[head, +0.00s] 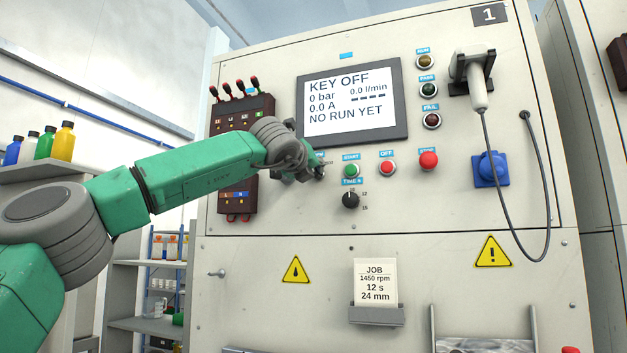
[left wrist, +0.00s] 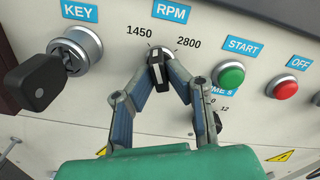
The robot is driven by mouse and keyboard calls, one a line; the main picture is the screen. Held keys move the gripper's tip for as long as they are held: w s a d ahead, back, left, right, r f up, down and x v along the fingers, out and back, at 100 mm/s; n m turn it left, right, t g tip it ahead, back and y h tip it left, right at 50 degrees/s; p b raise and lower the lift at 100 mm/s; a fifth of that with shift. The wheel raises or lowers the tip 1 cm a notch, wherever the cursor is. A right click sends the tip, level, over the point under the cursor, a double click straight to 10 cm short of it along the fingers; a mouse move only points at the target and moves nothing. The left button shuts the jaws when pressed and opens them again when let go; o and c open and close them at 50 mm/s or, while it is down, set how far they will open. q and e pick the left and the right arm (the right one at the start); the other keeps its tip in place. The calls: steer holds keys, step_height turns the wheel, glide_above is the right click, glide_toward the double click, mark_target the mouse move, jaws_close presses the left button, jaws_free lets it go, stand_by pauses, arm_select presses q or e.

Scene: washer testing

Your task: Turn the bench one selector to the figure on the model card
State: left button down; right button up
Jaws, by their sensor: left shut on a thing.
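The bench one panel (head: 260,290) carries the number 1 plate at its top right. The RPM selector (left wrist: 157,72) is a black knob with a light mark, below the figures 1450 and 2800. I cannot tell for sure which figure the mark points to. My left gripper (left wrist: 158,68) is shut on this knob, one finger on each side; in the head view my left gripper (head: 312,172) hides it. The job card (head: 375,280) reads 1450 rpm, 12 s, 24 mm. My right gripper is not in view.
A black key (left wrist: 35,82) stands in the KEY switch, left of the selector. The green START button (left wrist: 229,75) and red OFF button (left wrist: 283,87) are close on the right. The TIME S knob (head: 351,200) is below. The screen (head: 350,100) reads KEY OFF, NO RUN YET.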

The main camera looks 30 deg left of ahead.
arm_select(q)
steer(key=shift+w+f+n+b, duration=0.15)
steer(key=shift+n+b, duration=0.35)
steer(key=shift+n, duration=0.5)
steer(key=shift+w+f+n+b, duration=0.1)
steer(key=shift+f+n+b, duration=0.25)
steer(key=shift+n, duration=0.65)
steer(key=shift+r, duration=0.15)
steer(key=c, duration=1.6)
jaws_free()
steer(key=shift+w+a, duration=0.1)
steer(key=shift+w, duration=0.05)
steer(key=shift+v, duration=5.95)
